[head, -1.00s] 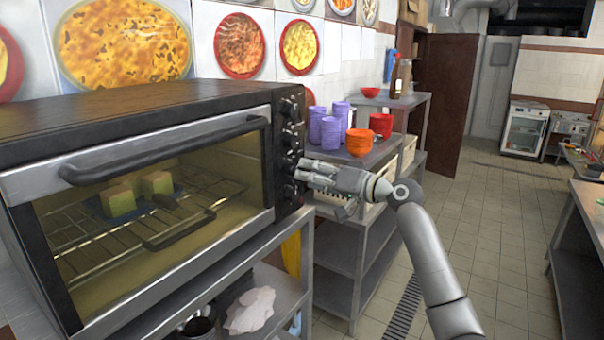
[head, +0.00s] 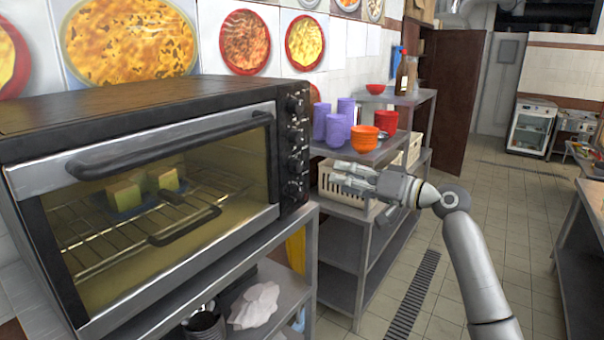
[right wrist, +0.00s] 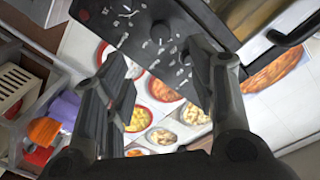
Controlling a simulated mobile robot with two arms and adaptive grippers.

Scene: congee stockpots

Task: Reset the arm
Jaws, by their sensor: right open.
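My right gripper (head: 350,178) is to the right of the black toaster oven (head: 150,92), in front of the shelf with cups. It is open and empty, apart from the oven's knobs. In the right wrist view its two fingers (right wrist: 165,85) are spread, with the oven's knob panel (right wrist: 150,35) beyond them. The oven door (head: 160,210) is closed, with a long dark handle (head: 165,148). Behind its glass, pale yellow-green blocks (head: 124,195) sit on a blue plate on the wire rack. My left gripper is not in view.
Purple cups (head: 335,130), an orange bowl (head: 364,138) and a red container (head: 386,122) stand on the shelf behind my right gripper. A white basket (head: 340,185) is below them. A metal table (head: 590,215) is at the right; the tiled floor (head: 480,215) between is clear.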

